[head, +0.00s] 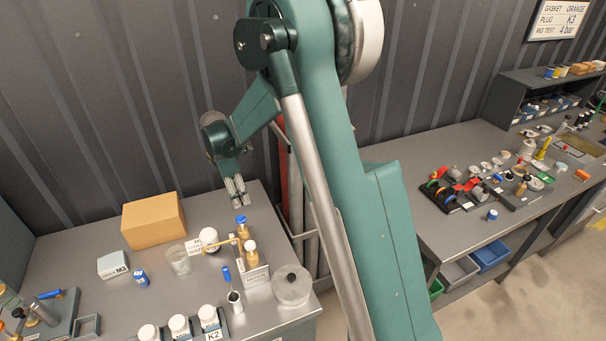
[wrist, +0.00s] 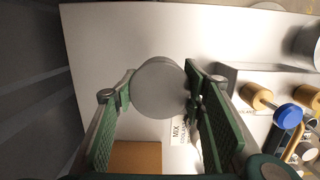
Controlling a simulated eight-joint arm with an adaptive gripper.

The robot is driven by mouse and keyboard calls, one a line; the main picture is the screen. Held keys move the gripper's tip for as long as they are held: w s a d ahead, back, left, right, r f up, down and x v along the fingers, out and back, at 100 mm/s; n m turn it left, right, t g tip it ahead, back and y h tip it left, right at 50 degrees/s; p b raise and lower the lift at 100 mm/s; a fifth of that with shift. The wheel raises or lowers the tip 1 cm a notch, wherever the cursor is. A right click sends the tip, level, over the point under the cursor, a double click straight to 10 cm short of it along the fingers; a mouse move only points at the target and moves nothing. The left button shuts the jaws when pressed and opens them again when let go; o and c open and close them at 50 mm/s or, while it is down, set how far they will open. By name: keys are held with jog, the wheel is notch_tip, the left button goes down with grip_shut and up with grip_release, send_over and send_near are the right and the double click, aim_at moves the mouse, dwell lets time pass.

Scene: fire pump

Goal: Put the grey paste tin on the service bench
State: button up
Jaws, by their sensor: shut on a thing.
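My gripper (head: 237,191) hangs over the back right part of the near left bench (head: 80,243), with its fingers pointing down. In the wrist view, a round grey tin (wrist: 160,88) sits between the tips of the two green-padded fingers, and my gripper is shut on it. Its flat round face is toward the wrist camera. In the head view I cannot make the tin out clearly from the fingers. A second bench (head: 455,235) stands to the right, beyond my arm. No label shows which bench is the service bench.
A cardboard box (head: 153,221), a clear beaker (head: 179,262), a brass fitting with blue-capped parts (head: 246,252), a lidded clear jar (head: 291,286) and white K2 jars (head: 209,318) stand on the left bench. Many parts crowd the right bench.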

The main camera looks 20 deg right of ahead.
jog(key=shift+s+d+r+p, duration=0.15)
jog(key=shift+d+r+p, duration=0.2)
jog(key=shift+d, duration=0.15)
jog(key=s+d+r+m+g+p, duration=0.1)
jog(key=s+d+r+m+p, duration=0.4)
jog(key=d, duration=0.5)
jog(key=s+d+r+m+p, duration=0.5)
jog(key=d+r+p, duration=0.1)
jog(key=d, duration=0.4)
jog(key=w+d+f+b, duration=0.1)
jog(key=d+f+b, duration=0.2)
jog(key=d, duration=1.3)
jog(key=w+d+f+n+b, duration=0.1)
jog(key=w+d+f+b, duration=0.1)
jog(key=d, duration=1.4)
jog(key=w+d+f+n+b, duration=0.1)
jog(key=d+f+b, duration=0.3)
jog(key=d, duration=1.2)
jog(key=shift+w+f, duration=0.2)
jog(key=shift+w, duration=0.25)
jog(key=shift+f, duration=3.1)
jog(key=shift+f, duration=0.15)
